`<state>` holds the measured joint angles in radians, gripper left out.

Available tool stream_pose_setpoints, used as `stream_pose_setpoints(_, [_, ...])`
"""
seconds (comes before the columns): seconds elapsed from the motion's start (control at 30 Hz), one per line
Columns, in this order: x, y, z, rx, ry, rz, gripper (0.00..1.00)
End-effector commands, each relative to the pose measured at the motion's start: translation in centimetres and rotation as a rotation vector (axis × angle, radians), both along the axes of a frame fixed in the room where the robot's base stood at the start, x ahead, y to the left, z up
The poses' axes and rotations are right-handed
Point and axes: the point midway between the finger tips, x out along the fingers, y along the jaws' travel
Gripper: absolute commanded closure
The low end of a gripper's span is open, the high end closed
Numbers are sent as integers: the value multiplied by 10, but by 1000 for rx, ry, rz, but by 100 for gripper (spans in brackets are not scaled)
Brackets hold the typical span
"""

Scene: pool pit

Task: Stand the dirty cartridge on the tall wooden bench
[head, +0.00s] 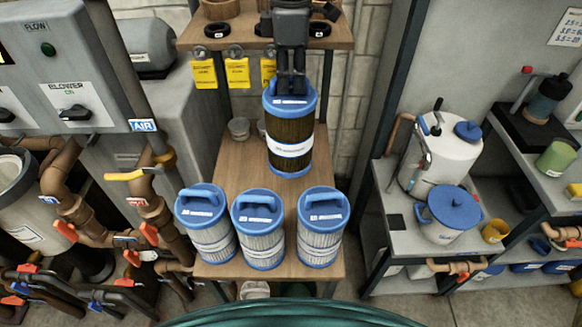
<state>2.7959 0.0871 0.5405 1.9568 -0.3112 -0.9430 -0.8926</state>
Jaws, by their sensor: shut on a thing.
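The dirty cartridge (289,158), dark brown and pleated with blue end caps and a white band, is upright over the tall wooden bench (235,168). My gripper (291,88) comes down from above and is shut on the blue top handle of the dirty cartridge. I cannot tell whether the cartridge's lower cap touches the bench top or hangs just above it. The fingertips are partly hidden against the handle.
Clean white cartridges with blue caps stand along the bench's front edge: left (208,225), middle (259,230) and right (321,228). Small jars (239,128) stand behind, left of the dirty cartridge. A shelf (190,36) with yellow tags overhangs the back. Pipes (150,208) crowd the left.

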Motion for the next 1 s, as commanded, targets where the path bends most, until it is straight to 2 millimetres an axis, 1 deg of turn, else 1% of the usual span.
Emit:
stream_pose_setpoints(0.2, [-2, 0, -42, -2, 5, 0, 100])
stream_pose_setpoints(0.5, [-1, 0, -99, -2, 3, 1, 100])
stream_pose_setpoints(0.63, [-1, 0, -115, -2, 2, 1, 100])
stream_pose_setpoints(0.87, [-1, 0, -127, -1, 2, 1, 100])
stream_pose_setpoints(1.0, [-1, 0, -141, -2, 3, 0, 100])
